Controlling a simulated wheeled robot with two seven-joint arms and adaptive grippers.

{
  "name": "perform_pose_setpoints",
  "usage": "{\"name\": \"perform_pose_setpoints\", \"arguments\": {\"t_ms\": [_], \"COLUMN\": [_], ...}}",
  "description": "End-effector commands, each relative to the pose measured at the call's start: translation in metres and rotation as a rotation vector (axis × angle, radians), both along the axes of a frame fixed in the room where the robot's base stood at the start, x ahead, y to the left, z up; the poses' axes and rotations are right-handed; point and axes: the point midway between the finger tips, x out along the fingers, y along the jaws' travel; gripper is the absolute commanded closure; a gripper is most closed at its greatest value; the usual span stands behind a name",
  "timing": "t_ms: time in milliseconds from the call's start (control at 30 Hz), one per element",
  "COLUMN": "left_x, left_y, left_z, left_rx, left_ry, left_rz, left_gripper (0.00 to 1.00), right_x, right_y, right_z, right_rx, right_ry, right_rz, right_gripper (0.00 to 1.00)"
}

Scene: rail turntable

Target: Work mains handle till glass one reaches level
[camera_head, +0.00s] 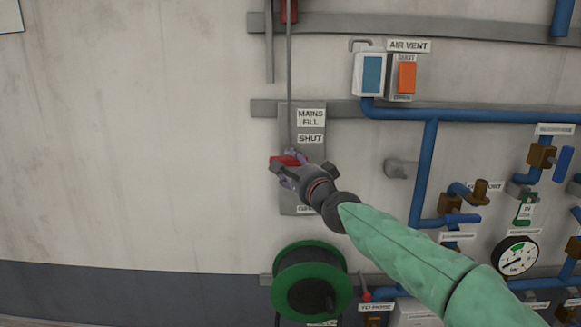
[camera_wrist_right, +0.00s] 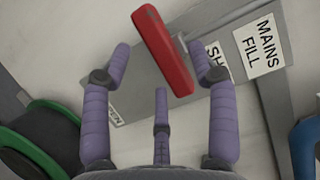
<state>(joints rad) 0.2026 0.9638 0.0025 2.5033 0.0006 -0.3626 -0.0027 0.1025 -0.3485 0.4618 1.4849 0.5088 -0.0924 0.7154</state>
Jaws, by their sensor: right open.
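The mains handle is a red bar (camera_head: 287,161) on a grey plate (camera_head: 290,205) labelled MAINS FILL, with SHUT above it. In the head view it lies across the plate, a little below SHUT. My right gripper (camera_head: 284,170) is at the handle and hides part of it and of the lower label. In the right wrist view the red handle (camera_wrist_right: 163,50) lies between the spread purple fingers of the right gripper (camera_wrist_right: 160,65), which is open; I cannot tell whether they touch it. My left gripper is not in view. I cannot make out glass one.
A green hose reel (camera_head: 281,290) is below the plate. To the right are an air vent switch (camera_head: 407,78), blue pipes (camera_head: 424,165), several valves and a round gauge (camera_head: 515,257).

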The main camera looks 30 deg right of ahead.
Motion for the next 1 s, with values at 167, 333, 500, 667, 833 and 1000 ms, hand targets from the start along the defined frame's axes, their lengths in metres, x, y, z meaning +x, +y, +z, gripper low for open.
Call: {"name": "perform_pose_setpoints", "arguments": {"t_ms": [167, 333, 500, 667, 833, 1000], "left_x": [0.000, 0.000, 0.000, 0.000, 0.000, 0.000], "left_y": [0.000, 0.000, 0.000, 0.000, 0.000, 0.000], "left_z": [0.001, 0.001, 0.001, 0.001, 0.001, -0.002], "left_rx": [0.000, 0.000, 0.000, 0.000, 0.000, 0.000], "left_ry": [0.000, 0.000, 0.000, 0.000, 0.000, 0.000], "left_rz": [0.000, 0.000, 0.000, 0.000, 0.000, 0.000], "left_gripper": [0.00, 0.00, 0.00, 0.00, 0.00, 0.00], "right_x": [0.018, 0.024, 0.024, 0.024, 0.024, 0.024], "right_y": [-0.003, -0.004, -0.004, -0.004, -0.004, -0.004], "right_z": [0.000, 0.000, 0.000, 0.000, 0.000, -0.004], "right_rx": [0.001, 0.000, 0.000, 0.000, 0.000, 0.000], "right_ry": [0.001, 0.000, 0.000, 0.000, 0.001, 0.001], "right_rz": [0.000, 0.000, 0.000, 0.000, 0.000, 0.000], "right_gripper": [0.41, 0.41, 0.41, 0.63, 1.00, 1.00]}}
